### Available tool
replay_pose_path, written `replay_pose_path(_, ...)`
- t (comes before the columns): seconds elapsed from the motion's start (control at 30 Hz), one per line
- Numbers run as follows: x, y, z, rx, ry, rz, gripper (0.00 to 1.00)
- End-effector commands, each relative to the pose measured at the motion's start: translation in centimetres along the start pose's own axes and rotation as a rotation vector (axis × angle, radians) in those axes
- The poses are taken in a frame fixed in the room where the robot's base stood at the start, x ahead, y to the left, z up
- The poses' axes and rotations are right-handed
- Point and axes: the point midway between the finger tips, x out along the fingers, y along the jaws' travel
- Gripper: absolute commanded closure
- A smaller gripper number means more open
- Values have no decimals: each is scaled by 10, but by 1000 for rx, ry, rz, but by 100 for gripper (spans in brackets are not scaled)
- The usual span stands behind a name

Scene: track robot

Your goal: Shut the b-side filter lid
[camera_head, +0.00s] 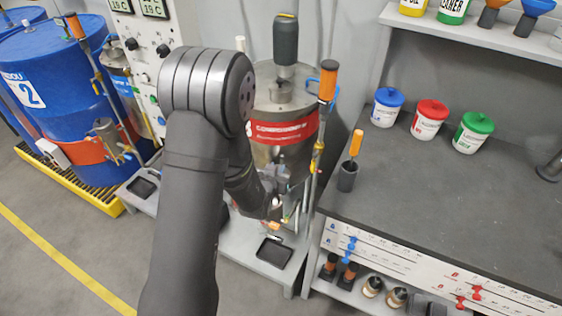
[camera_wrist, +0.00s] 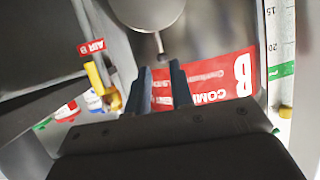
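The B-side tank (camera_head: 285,125) is a grey steel vessel with a red component label. The label (camera_wrist: 210,85) shows in the wrist view, inverted, with a large B. A round grey metal part (camera_wrist: 145,10) with a short pin below it is at the top of the wrist view. It may be the filter lid, but I cannot tell for sure. My gripper (camera_wrist: 162,82) points at the label and pin. Its two dark fingers are apart, with only the label visible between them. In the head view my arm hides most of the filter area, low on the tank's front.
An orange-handled lever (camera_head: 327,80) stands right of the tank. A black tray (camera_head: 272,254) lies on the base below. The workbench (camera_head: 440,200) is at right with blue, red and green-lidded tubs. A yellow handle (camera_wrist: 95,78) tagged AIR B is left in the wrist view.

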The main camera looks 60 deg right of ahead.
Motion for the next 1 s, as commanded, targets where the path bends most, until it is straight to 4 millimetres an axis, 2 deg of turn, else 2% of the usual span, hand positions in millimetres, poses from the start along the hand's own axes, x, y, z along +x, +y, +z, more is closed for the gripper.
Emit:
replay_pose_path(0.03,12,0,1,0,-1,0,79)
replay_pose_path(0.2,42,0,1,0,-1,0,79)
replay_pose_path(0.4,62,0,1,0,-2,0,79)
replay_pose_path(0.77,66,0,0,0,-2,0,79)
replay_pose_path(0.87,66,0,0,0,-2,0,99)
replay_pose_path(1.0,66,0,0,0,-2,0,100)
